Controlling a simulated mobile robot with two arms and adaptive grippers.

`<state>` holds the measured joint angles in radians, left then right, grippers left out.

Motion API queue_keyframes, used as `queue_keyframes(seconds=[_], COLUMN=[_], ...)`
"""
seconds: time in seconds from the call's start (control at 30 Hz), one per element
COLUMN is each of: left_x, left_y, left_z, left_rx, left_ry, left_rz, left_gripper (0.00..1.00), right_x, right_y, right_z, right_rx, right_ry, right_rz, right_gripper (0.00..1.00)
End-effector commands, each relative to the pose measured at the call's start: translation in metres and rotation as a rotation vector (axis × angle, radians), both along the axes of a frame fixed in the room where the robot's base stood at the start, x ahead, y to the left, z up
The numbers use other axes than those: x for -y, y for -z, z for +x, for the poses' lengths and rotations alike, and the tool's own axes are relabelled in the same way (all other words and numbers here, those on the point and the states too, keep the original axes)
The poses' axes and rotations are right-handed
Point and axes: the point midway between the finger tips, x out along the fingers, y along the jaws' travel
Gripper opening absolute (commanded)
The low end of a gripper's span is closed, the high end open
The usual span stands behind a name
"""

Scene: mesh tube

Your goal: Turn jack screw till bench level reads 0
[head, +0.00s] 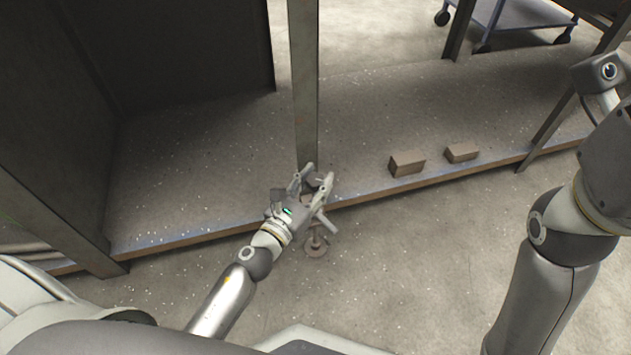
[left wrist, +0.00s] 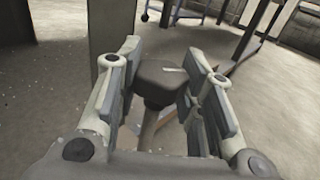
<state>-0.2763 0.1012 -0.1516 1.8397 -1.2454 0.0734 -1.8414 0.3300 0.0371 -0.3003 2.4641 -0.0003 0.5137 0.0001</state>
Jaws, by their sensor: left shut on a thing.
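The jack screw's dark round knob (left wrist: 158,82) sits between the fingers in the left wrist view, with a pale mark on its top. My left gripper (head: 316,190) is shut on this knob, at the foot of the bench leg (head: 304,90); its fingers (left wrist: 163,90) stand on both sides of it. In the head view the gripper mostly hides the knob. A round foot (head: 316,245) of the jack shows below the gripper, near the floor. The bench level and its reading are not in view. My right gripper is not in view; only part of that arm shows.
The low shelf (head: 200,180) runs along behind the gripper. Two small brown blocks, one nearer (head: 407,164) and one farther (head: 461,153), lie on it to the right. A wheeled cart (head: 510,14) stands far back. The floor (head: 430,250) in front is clear.

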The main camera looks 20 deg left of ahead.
Motion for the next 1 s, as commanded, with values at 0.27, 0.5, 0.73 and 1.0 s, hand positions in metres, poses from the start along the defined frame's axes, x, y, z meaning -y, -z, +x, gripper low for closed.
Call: queue_keyframes(seconds=[0.27,0.5,0.73,1.0], left_x=[-0.0006,-0.0008,-0.0006,-0.0002], left_y=[0.0002,0.0,0.0,-0.0001], left_z=[0.0001,0.0003,0.0004,0.0003], left_rx=[0.0,0.0,0.0,0.0], left_ry=[-0.052,-0.055,-0.054,-0.053], left_rz=[0.001,0.002,0.002,0.001], left_gripper=[0.11,0.11,0.45,0.58], right_x=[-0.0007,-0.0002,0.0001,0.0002], right_y=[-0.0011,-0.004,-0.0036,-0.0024], right_z=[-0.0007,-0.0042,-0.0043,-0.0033], right_rx=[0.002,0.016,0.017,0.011], right_ry=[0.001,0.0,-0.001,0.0], right_rz=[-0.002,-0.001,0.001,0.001], right_gripper=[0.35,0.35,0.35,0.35])
